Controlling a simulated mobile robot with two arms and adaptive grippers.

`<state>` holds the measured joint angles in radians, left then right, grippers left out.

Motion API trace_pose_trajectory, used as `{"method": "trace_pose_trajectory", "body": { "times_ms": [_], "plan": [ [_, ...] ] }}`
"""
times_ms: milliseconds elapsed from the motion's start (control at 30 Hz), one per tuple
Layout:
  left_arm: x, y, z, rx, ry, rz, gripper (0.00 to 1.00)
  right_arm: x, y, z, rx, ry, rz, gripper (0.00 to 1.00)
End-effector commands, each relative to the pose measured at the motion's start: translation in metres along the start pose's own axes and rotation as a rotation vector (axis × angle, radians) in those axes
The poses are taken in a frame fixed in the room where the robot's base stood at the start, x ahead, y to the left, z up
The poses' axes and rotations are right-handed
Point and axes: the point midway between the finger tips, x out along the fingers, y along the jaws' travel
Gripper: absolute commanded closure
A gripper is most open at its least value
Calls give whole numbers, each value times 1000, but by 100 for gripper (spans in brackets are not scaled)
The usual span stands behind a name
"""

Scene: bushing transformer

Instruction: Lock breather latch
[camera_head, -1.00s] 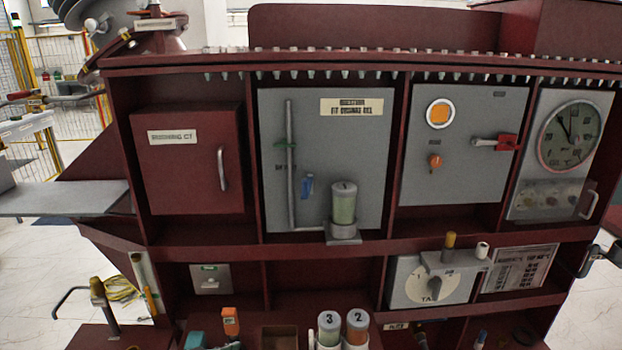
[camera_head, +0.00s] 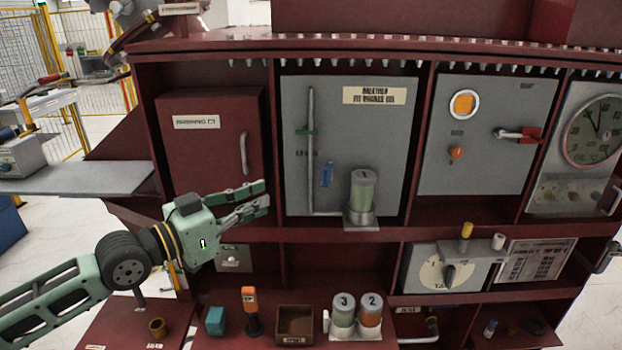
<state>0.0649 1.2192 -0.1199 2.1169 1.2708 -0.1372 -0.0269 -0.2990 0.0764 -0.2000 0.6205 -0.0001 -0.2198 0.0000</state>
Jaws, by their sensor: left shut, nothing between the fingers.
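The breather canister (camera_head: 362,190), marked 1, stands upright in a grey base (camera_head: 361,219) at the lower right of the grey panel (camera_head: 380,130). A small blue part (camera_head: 327,174), possibly the latch, sits on the panel left of the canister. A green lever (camera_head: 306,131) crosses the vertical pipe (camera_head: 310,160) above it. My left gripper (camera_head: 266,195) is shut and empty. My right gripper is out of view.
Canisters marked 3 (camera_head: 343,309) and 2 (camera_head: 371,309) stand on the lower shelf. Beside them are a brown open box (camera_head: 295,324), an orange-and-black tool (camera_head: 250,310) and a teal block (camera_head: 215,320). The red door (camera_head: 213,140) has a vertical handle.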

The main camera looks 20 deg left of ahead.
Motion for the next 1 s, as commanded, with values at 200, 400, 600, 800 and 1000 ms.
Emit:
{"method": "trace_pose_trajectory", "body": {
  "times_ms": [200,400,600,800,1000],
  "plan": [
    [11,-2,-4,-3,5,-4,100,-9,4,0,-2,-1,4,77],
    [42,-1,-7,-6,6,-2,100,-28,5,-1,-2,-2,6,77],
    [84,0,-7,-6,4,0,100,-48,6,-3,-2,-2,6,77],
    [119,0,-5,-2,1,-1,100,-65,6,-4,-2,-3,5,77],
    [137,0,-1,-1,-1,0,100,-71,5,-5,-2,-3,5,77]
  ]
}}
